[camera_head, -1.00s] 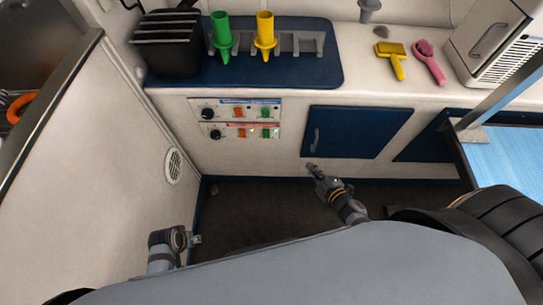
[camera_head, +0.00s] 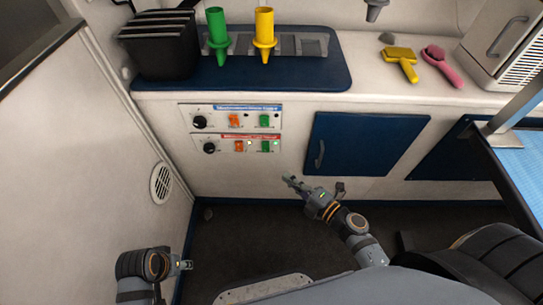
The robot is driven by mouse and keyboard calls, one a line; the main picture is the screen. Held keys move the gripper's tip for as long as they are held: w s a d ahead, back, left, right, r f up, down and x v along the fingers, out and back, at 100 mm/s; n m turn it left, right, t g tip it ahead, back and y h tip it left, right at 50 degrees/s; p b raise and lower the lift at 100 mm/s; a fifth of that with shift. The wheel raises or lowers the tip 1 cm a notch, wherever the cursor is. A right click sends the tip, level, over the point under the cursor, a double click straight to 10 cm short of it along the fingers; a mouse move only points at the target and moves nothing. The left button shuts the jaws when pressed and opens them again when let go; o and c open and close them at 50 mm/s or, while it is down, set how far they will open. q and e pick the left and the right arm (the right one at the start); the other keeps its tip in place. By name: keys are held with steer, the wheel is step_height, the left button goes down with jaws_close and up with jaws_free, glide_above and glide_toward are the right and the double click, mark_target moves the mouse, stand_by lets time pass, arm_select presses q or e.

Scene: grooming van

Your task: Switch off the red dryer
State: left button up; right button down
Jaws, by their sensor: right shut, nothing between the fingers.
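Two control panels sit on the front of the white cabinet. The lower one, the red-labelled panel (camera_head: 222,146), has a black knob (camera_head: 209,148), an orange switch (camera_head: 239,146) and a green switch (camera_head: 265,146). The upper one, the blue-labelled panel (camera_head: 215,121), has the same layout. The switch positions are too small to read. My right gripper (camera_head: 287,181) is shut and empty, below and right of the red-labelled panel, not touching it. My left gripper (camera_head: 187,265) is low at the left, away from the panels; its fingers are too small to judge.
A blue cabinet door (camera_head: 365,144) with a handle is right of the panels. Green (camera_head: 217,38) and yellow (camera_head: 264,38) nozzles stand in a grey rack on the counter. A yellow brush (camera_head: 401,58) and a pink brush (camera_head: 440,62) lie further right. The dark floor (camera_head: 250,235) below is clear.

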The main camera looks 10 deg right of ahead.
glide_toward(263, 150)
steer(key=w+a, duration=0.2)
steer(key=a, duration=0.2)
arm_select(q)
steer(key=shift+w+d+f+t+b, duration=0.15)
steer(key=shift+d+f+t+b, duration=0.1)
steer(key=shift+f+b, duration=0.25)
steer(key=shift+w+d+f+t+b, duration=0.15)
steer(key=shift+f+t+b, duration=0.15)
steer(key=shift+f, duration=0.2)
arm_select(e)
steer(key=shift+w+d+f, duration=0.15)
steer(key=shift+w+d, duration=0.15)
steer(key=shift+w, duration=0.45)
steer(key=shift+w+d+f, duration=0.1)
steer(key=shift+w+d, duration=0.15)
steer(key=shift+w, duration=0.5)
